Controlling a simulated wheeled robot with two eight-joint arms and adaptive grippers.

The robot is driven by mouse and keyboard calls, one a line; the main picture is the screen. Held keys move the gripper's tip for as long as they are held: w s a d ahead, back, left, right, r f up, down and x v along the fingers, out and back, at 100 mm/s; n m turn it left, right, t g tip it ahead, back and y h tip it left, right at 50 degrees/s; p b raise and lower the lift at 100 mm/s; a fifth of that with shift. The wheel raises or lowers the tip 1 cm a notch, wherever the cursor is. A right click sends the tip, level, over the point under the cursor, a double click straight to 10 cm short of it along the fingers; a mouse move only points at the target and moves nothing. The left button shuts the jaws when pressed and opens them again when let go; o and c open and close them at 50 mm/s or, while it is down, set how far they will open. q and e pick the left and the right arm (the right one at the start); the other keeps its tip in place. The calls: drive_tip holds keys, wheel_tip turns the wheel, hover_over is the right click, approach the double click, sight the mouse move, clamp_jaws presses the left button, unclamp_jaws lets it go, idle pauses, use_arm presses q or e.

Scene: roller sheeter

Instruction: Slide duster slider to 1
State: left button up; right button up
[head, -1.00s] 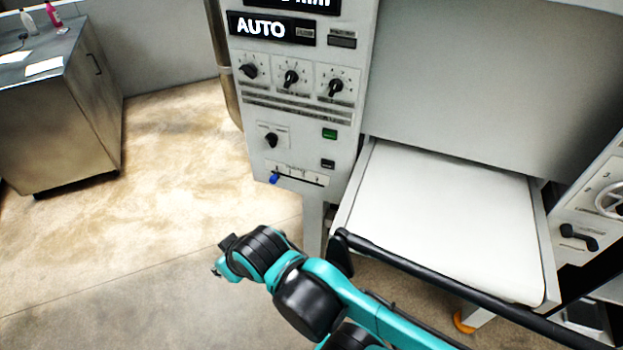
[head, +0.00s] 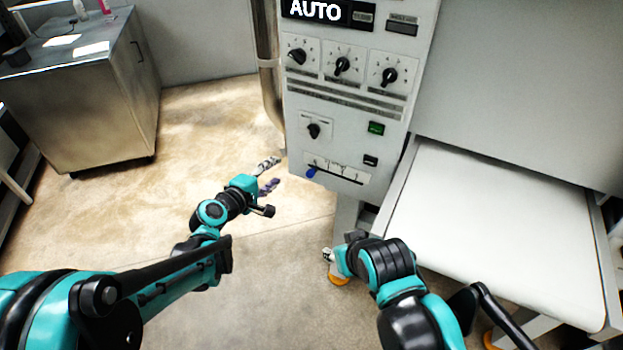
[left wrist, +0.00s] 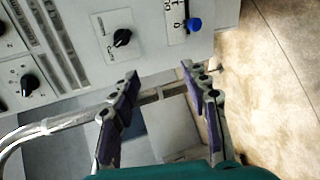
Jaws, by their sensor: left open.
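The duster slider is a small blue knob (head: 311,173) at the left end of a short scale strip low on the machine's grey control panel (head: 345,105). It also shows in the left wrist view (left wrist: 194,25), near the panel's edge. My left gripper (head: 270,174) is open and empty, just left of the panel and apart from the knob. In the left wrist view its two fingers (left wrist: 160,95) stand spread, with the knob beyond them near the right finger.
Several black dials (head: 342,66) and a green button (head: 376,128) sit above the slider. A white conveyor table (head: 505,220) lies right of the panel. A metal cabinet (head: 90,110) stands far left. The floor (head: 215,120) between is clear.

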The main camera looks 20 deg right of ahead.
use_arm(q)
drive_tip(key=w+d+f+n+t+h+b, duration=0.1)
drive_tip(key=w+d+f+n, duration=0.3)
drive_tip(key=d+f, duration=0.15)
drive_tip(key=n+t+h+b, duration=0.1)
drive_tip(key=n+t+b, duration=0.1)
drive_tip(key=n, duration=0.3)
approach(309, 177)
drive_tip(key=x, duration=0.4)
drive_tip(key=shift+n, duration=0.3)
drive_tip(key=b+x, duration=0.1)
drive_tip(key=x, duration=0.4)
drive_tip(key=shift+w+d+r, duration=0.1)
drive_tip(key=shift+w+d, duration=0.1)
drive_tip(key=shift+w, duration=0.05)
drive_tip(key=shift+w+d+r, duration=0.1)
drive_tip(key=shift+w+d, duration=0.4)
drive_tip(key=shift+w, duration=0.05)
clamp_jaws()
drive_tip(key=shift+d, duration=0.1)
